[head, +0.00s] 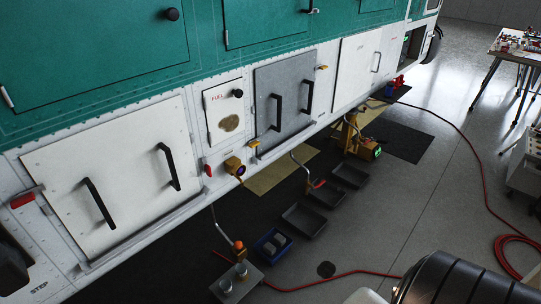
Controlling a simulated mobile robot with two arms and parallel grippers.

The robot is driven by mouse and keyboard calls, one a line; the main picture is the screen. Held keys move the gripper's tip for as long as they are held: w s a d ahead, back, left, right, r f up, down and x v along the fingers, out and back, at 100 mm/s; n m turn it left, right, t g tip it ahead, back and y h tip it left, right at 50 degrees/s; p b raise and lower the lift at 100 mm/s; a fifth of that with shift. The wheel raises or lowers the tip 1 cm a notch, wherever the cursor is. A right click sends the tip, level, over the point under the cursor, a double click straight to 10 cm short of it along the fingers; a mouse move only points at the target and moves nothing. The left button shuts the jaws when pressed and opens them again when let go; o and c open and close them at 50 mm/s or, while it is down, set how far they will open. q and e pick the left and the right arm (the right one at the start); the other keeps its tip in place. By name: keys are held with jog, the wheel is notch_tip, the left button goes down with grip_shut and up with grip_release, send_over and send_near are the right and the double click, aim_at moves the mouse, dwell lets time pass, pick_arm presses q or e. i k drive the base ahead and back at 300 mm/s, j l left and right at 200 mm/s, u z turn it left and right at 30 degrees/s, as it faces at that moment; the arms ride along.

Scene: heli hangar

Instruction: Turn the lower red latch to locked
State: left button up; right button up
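A white panel (125,145) with two black handles covers a bay in the helicopter's lower side. A red latch (208,170) sits at the panel's right edge, near its bottom corner. It looks roughly upright and small. Another red latch (22,200) sits beside the panel's left edge, higher along that edge, with a grey bar reaching toward the panel. I cannot tell whether either latch is locked. Neither of my grippers is in view.
Right of the panel are a fuel door (224,113) and a grey panel (283,97) with yellow latches. Trays (304,219), a blue bin (272,243) and a red hose (340,275) lie on the floor. A cluttered table (515,55) stands at the right.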

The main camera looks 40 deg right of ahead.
aim_at(207, 168)
jog(key=l+z, duration=0.1)
jog(key=z, duration=0.65)
jog(key=i+j, duration=0.05)
